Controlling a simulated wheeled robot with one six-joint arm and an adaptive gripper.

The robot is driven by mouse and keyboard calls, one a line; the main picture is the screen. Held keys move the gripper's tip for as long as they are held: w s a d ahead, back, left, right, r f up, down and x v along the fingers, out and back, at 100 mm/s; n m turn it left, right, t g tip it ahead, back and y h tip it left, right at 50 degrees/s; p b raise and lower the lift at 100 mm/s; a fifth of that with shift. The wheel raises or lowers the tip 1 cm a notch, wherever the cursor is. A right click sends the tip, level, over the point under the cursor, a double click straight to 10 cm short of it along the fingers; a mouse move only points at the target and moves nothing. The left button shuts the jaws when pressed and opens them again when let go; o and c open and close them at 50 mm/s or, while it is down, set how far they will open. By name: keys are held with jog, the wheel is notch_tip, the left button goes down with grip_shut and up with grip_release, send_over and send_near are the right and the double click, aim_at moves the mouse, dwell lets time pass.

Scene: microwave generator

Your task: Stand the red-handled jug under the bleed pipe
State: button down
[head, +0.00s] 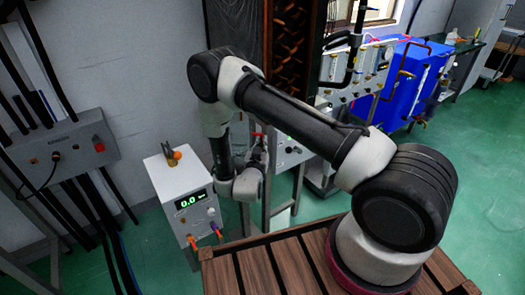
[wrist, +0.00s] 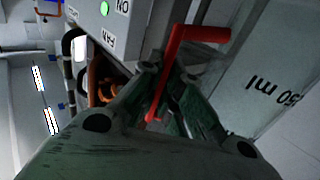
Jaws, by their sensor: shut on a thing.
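My gripper (wrist: 168,98) is shut on the red handle (wrist: 195,34) in the wrist view. The handle belongs to a pale grey, see-through jug (wrist: 235,95) with "50 ml" readable on its side. The lettering appears turned over in this view. In the head view my gripper (head: 258,152) is partly hidden by my own arm, beside a grey panel box. I cannot make out the jug there with certainty. An orange-brown fitting (wrist: 107,90) shows behind the fingers in the wrist view. I cannot tell whether it is the bleed pipe.
A grey box with a green light (wrist: 103,9) is close to the fingers. A white power supply (head: 186,200) reading 0.0 stands left of my gripper. A grey wall box (head: 66,147) with cables is further left. Blue equipment (head: 400,85) stands at the back right. Green floor is open at right.

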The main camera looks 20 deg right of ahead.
jog(key=shift+w+d+f, duration=0.15)
jog(key=shift+w+f, duration=0.05)
jog(key=shift+f, duration=0.7)
jog(key=shift+w+d+f, duration=0.1)
jog(key=shift+w+f, duration=0.05)
jog(key=shift+f, duration=0.7)
jog(key=c, duration=1.6)
grip_release()
jog(key=shift+f, duration=0.1)
jog(key=shift+c, duration=0.2)
jog(key=shift+s+a, duration=0.15)
jog(key=shift+s, duration=0.05)
jog(key=v, duration=1.1)
jog(key=shift+s, duration=0.3)
jog(key=shift+a, duration=0.1)
